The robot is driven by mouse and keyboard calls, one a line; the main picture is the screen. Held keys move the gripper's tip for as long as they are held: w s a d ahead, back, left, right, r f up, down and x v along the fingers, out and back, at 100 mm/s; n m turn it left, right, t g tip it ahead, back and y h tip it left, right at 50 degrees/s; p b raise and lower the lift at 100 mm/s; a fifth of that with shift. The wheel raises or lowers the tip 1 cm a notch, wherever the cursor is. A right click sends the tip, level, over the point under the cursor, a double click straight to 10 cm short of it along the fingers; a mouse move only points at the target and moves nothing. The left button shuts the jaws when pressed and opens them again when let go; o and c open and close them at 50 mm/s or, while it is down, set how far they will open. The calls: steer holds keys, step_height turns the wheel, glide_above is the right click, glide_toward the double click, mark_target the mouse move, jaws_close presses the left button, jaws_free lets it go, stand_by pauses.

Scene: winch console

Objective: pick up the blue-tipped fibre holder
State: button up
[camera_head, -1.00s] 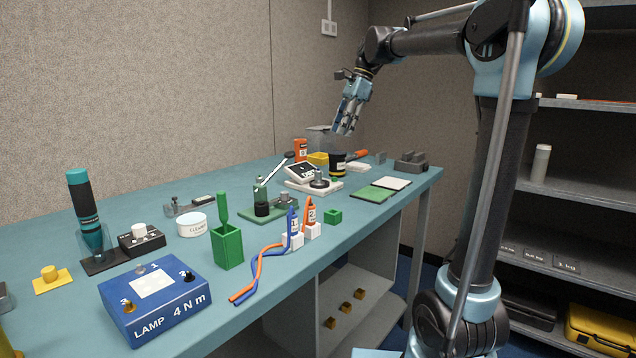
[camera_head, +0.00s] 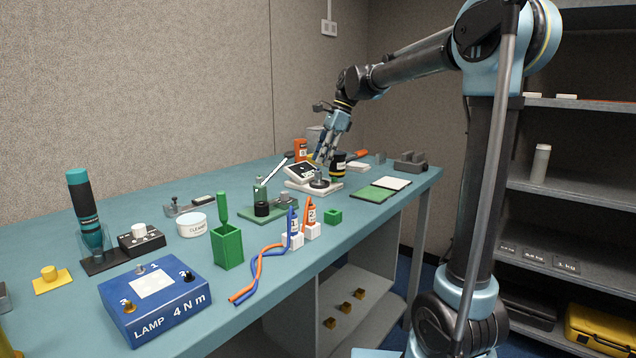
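The blue-tipped fibre holder (camera_head: 293,227) stands upright in a small white block on the bench, with a blue cable trailing from it to the front left. An orange holder (camera_head: 310,215) with an orange cable stands in a similar block just to its right. My gripper (camera_head: 323,161) points down, above and behind both holders, close to the scale and the black jar. Its fingers look spread with a gap between them, and nothing shows in them. It is apart from the blue holder.
A green box (camera_head: 228,247) and a blue lamp box (camera_head: 155,297) stand left of the cables. A green stand (camera_head: 262,208) is behind the holders, and a small green block (camera_head: 332,217) is to their right. A scale (camera_head: 313,184) and black jar (camera_head: 338,168) stand under my gripper.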

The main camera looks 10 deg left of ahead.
mark_target(317, 172)
steer(key=shift+x, duration=2.9)
steer(key=shift+s+d+f, duration=0.1)
steer(key=shift+d, duration=0.15)
jaws_close()
